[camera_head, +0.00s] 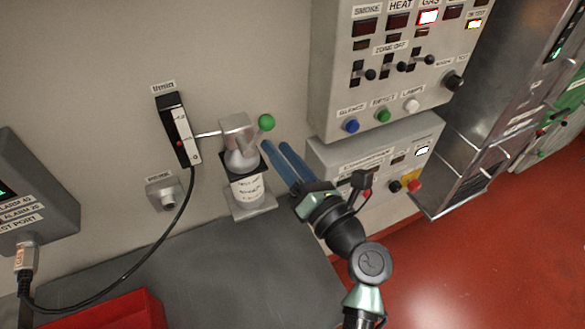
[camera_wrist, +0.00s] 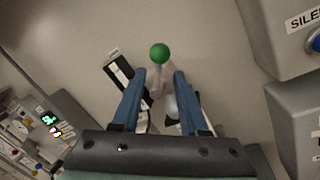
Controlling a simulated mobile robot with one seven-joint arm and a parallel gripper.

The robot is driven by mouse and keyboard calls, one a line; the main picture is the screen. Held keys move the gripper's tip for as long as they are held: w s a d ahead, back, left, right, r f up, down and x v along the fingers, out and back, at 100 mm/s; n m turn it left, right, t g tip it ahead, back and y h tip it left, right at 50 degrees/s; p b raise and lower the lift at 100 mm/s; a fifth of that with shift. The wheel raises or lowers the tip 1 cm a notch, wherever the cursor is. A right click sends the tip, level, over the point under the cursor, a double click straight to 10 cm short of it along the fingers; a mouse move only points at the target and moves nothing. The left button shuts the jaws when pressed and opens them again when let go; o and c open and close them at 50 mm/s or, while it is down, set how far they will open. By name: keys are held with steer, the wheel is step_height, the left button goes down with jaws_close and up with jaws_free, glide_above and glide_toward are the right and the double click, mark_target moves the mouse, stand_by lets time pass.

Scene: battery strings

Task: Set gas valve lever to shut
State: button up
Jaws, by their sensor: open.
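The lever with a green ball end (camera_head: 266,122) sits at the right of a grey metal valve head (camera_head: 236,130). This valve head is on top of a small labelled gas bottle (camera_head: 247,188) against the wall. My gripper (camera_head: 274,146) is open, its two blue fingers pointing at the lever from the lower right. In the wrist view the green ball (camera_wrist: 160,53) shows just beyond and between the fingertips (camera_wrist: 159,74). A pale stem runs down from it between the fingers. I cannot tell whether the fingers touch it.
A flow meter (camera_head: 178,132) on the wall connects to the valve by a thin tube. A black cable hangs from it to a grey box (camera_head: 32,200). An alarm panel (camera_head: 390,60) and a lower control box (camera_head: 375,160) stand close to the right of my gripper. A grey bench top (camera_head: 230,265) lies below.

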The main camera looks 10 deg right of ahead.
steer(key=v, duration=0.3)
steer(key=shift+s+d+b, duration=0.1)
steer(key=shift+s+b, duration=0.15)
steer(key=shift+b, duration=0.05)
